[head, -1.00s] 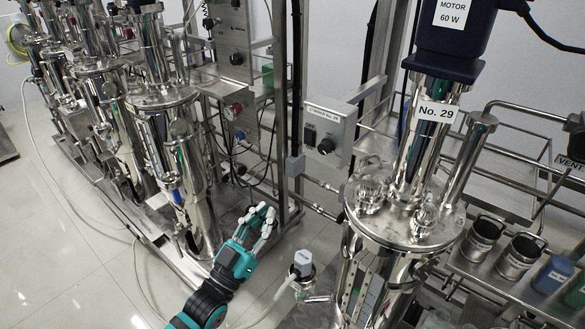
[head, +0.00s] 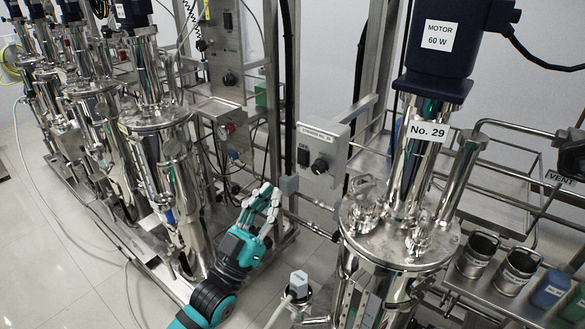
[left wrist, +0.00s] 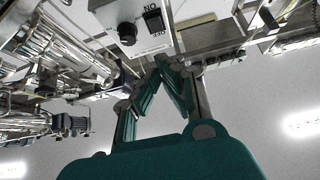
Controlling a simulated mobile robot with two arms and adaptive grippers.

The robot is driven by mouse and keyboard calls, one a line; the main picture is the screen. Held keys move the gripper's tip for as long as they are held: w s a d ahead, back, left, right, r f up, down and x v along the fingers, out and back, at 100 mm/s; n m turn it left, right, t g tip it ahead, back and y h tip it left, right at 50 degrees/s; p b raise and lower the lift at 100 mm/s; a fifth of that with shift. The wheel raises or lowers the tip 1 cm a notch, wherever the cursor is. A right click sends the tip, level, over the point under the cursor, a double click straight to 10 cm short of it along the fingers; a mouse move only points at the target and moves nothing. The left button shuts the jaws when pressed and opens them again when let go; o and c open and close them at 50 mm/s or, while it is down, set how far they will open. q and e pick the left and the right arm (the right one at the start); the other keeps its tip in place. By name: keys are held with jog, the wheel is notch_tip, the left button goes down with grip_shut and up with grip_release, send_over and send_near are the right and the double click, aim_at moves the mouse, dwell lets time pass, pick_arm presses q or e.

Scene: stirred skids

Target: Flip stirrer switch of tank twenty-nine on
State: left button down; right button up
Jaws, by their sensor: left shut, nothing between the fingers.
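Tank No. 29 (head: 400,243) is a shiny steel vessel at right in the head view, with a white No. 29 label (head: 428,131) on its neck. To its left a grey stirrer control box (head: 323,152) carries a black rocker switch (head: 304,155) and a round black knob (head: 320,166). In the left wrist view the switch (left wrist: 154,20), marked ON, and the knob (left wrist: 127,33) show at the top. My left gripper (head: 268,194) is shut and empty, below and left of the box, apart from it. Its fingertips also show in the left wrist view (left wrist: 163,62). My right gripper is out of view.
A blue motor marked 60 W (head: 445,40) tops the tank. Steel frame posts (head: 283,90) stand beside the box. Other steel tanks (head: 165,160) line the left. Steel cups (head: 477,254) and bottles (head: 550,289) sit on a rack at right.

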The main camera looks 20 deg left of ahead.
pick_arm(q)
jog(key=w, duration=0.2)
jog(key=w+d+r, duration=0.1)
jog(key=w, duration=0.1)
jog(key=w+d+r+p, duration=0.1)
jog(key=w, duration=0.1)
jog(key=shift+w+d, duration=0.25)
jog(key=shift+w, duration=0.15)
jog(key=b, duration=0.1)
jog(key=f+b, duration=0.1)
jog(key=shift+w+t+b, duration=0.2)
jog(key=shift+t+b, duration=0.1)
jog(key=shift+b, duration=0.1)
jog(key=shift+w+d+r+p, duration=0.1)
jog(key=shift+r+p, duration=0.2)
jog(key=shift+p, duration=0.05)
send_near(304, 154)
jog(key=v, duration=0.6)
jog(key=shift+f, duration=0.25)
jog(key=shift+f, duration=0.1)
